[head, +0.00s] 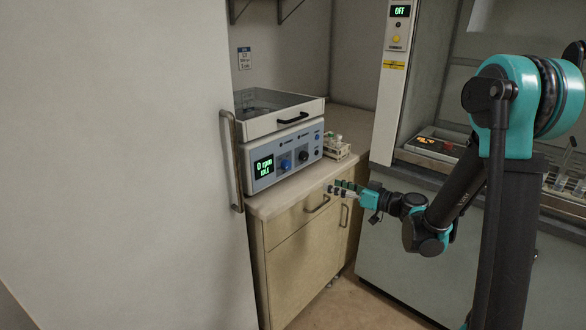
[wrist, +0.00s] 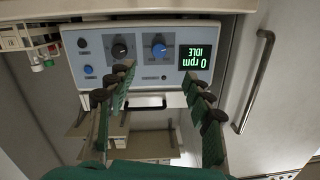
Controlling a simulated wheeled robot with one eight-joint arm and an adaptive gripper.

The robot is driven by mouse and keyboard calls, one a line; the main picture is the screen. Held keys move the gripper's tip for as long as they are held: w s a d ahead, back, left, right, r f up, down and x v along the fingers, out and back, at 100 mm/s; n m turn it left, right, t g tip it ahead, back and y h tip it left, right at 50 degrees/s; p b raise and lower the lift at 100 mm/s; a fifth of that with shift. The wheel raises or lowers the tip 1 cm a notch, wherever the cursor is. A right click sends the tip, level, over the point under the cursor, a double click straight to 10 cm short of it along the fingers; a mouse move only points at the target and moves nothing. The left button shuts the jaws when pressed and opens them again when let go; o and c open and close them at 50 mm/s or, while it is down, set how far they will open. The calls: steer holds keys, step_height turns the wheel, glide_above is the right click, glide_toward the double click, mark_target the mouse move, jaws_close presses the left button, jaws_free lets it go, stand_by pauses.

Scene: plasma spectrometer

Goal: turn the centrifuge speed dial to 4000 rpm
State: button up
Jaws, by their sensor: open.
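The centrifuge (head: 262,182) is a box with a grey-blue front panel and a clear lid, standing on a counter. Its display (head: 264,167) reads 0 rpm, IDLE; in the wrist view the display (wrist: 195,57) appears upside down. A large blue dial (head: 286,165) sits beside the display, and a large black dial (head: 304,156) is farther along. The wrist view also shows the blue dial (wrist: 158,48) and black dial (wrist: 119,50). Their labels are too small to read. My gripper (head: 340,188) is open and empty, in front of the panel and apart from both dials.
A tall white door with a long handle (head: 235,160) stands close on the left of the centrifuge. A small rack (head: 337,148) is on the counter to its right. Drawers with handles are below. A fume hood (head: 393,80) stands at right.

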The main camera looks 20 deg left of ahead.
mark_target(289, 166)
steer(key=shift+y, duration=0.5)
steer(key=x, duration=1.2)
steer(key=r+x, duration=0.1)
steer(key=x, duration=0.5)
steer(key=shift+w+a, duration=0.3)
steer(key=shift+w, duration=0.15)
steer(key=shift+c, duration=0.4)
steer(key=shift+f, duration=0.1)
steer(key=c, duration=1.1)
